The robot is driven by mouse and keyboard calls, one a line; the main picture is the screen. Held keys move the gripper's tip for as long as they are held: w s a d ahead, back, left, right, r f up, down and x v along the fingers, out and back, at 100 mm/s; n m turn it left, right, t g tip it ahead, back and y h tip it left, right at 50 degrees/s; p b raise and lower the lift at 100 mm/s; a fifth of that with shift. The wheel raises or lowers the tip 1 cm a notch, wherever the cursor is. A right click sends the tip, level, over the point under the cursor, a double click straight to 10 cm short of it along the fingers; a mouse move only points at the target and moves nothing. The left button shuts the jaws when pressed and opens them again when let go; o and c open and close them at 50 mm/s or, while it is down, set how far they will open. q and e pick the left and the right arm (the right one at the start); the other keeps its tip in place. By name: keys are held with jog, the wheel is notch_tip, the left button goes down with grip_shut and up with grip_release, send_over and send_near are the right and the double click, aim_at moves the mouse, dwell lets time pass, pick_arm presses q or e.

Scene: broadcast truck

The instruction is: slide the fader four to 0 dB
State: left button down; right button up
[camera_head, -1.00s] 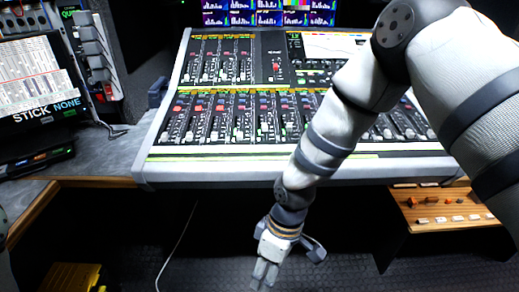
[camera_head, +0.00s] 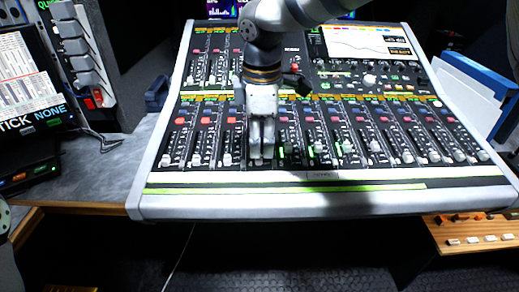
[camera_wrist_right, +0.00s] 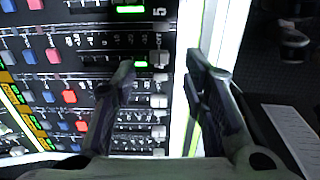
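The mixing console (camera_head: 330,203) fills the middle of the head view, with a row of channel faders along its lower half. My right gripper (camera_head: 262,152) points down over the fourth channel strip from the left and covers its fader. In the right wrist view my right gripper (camera_wrist_right: 160,66) is open, its two fingers apart. A pale fader cap (camera_wrist_right: 158,58) shows between the fingertips, apparently that of fader four, below the strip marked 5. I cannot tell whether the fingers touch it. My left gripper is not in view.
Neighbouring fader caps stand close by on both sides, such as the third (camera_head: 227,158) and fifth (camera_head: 287,151). A grey desk (camera_head: 95,165) lies left of the console. A wooden panel with buttons (camera_head: 475,232) sits at lower right.

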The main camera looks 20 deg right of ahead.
aim_at(261, 157)
jog(key=f, duration=0.5)
jog(key=shift+w+d, duration=0.1)
jog(key=shift+w, duration=0.25)
jog(key=shift+c, duration=0.6)
grip_shut()
